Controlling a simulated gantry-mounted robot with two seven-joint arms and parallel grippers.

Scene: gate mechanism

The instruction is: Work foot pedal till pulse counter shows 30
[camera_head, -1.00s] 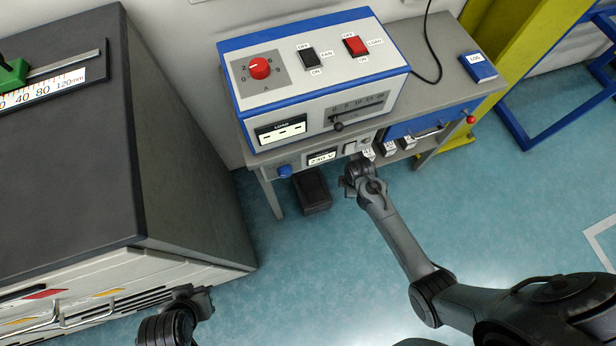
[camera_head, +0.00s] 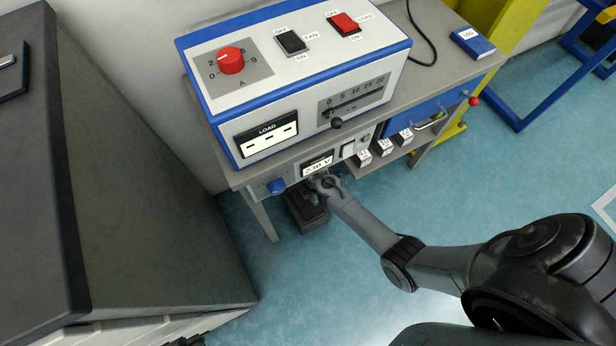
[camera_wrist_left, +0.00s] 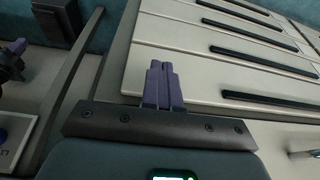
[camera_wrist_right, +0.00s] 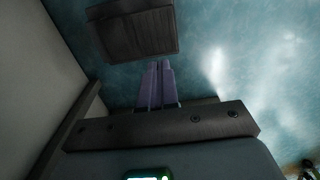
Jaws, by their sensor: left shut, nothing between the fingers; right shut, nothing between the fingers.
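The dark foot pedal (camera_head: 306,212) sits on the floor under the bench, partly hidden by my right arm. In the right wrist view the pedal (camera_wrist_right: 138,32) lies beyond my right gripper's fingertips, with a gap in the picture. My right gripper (camera_wrist_right: 160,68) is shut and empty, reaching down under the bench front. My left gripper (camera_wrist_left: 160,68) is shut and empty, pointing at pale slatted panels in the left wrist view; only a sliver of that arm shows at the head view's bottom. The load display (camera_head: 267,138) shows dashes. I see no readable pulse counter.
The bench (camera_head: 236,176) carries a blue-white load unit (camera_head: 300,76) with a red dial, switches and a slider. A 230 V display (camera_head: 317,167) and blue knob (camera_head: 276,186) are on the bench front. A dark cabinet (camera_head: 130,190) stands left.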

